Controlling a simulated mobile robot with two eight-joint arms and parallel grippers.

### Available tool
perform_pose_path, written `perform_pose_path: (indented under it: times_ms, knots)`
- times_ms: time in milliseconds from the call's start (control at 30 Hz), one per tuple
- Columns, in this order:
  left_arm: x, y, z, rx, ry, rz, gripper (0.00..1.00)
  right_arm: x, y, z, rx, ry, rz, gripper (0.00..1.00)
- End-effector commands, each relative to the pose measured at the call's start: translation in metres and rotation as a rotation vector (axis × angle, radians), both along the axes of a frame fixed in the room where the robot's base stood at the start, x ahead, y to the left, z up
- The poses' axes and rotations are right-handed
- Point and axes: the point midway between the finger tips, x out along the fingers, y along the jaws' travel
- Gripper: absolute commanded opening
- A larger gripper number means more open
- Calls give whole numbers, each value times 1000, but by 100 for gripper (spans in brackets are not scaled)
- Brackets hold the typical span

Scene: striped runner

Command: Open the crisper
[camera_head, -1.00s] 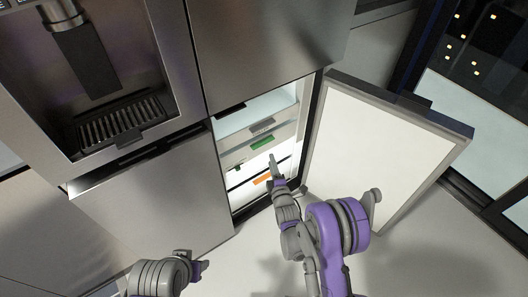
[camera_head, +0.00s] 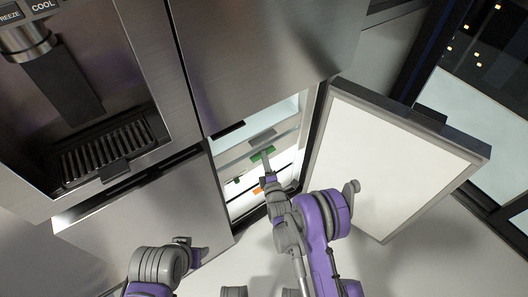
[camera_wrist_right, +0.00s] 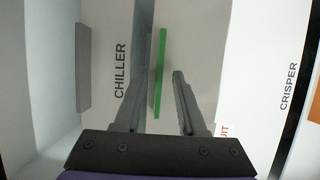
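The open fridge compartment shows stacked white drawer fronts. In the right wrist view, the word CRISPER is on the rightmost front (camera_wrist_right: 285,60), beside an orange handle (camera_wrist_right: 312,112), partly out of frame. The orange handle also shows in the head view (camera_head: 258,190). A green handle (camera_wrist_right: 160,75) is on the middle front, and it also shows in the head view (camera_head: 263,153). My right gripper (camera_head: 265,161) is at this green handle, fingers apart on either side of it; contact is unclear. My left gripper (camera_head: 196,252) is low, outside the fridge; its finger opening is unclear.
The fridge door (camera_head: 385,150) stands open to the right of my right arm. A closed steel door (camera_head: 150,225) is left of the compartment. A grey handle (camera_wrist_right: 84,68) and the word CHILLER are on the left front in the wrist view. A dispenser (camera_head: 105,150) is upper left.

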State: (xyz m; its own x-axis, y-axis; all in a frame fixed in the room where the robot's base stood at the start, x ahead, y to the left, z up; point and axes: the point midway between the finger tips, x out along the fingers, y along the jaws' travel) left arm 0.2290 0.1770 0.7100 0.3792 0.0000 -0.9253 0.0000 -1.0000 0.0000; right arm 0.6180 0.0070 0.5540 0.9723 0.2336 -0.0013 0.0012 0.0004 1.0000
Motion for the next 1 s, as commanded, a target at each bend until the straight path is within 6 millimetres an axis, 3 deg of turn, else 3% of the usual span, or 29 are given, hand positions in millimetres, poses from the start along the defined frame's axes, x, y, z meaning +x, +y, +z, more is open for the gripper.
perform_pose_path:
  times_ms: [300, 533, 1000]
  knots:
    - [0, 0, 0, 0, 0, 0, 50, 0, 1, 0, 0, 0, 0, 40]
    - [0, 0, 0, 0, 0, 0, 50, 0, 0, 0, 0, 0, 0, 0]
    - [0, 0, 0, 0, 0, 0, 50, 0, 0, 0, 0, 0, 0, 0]
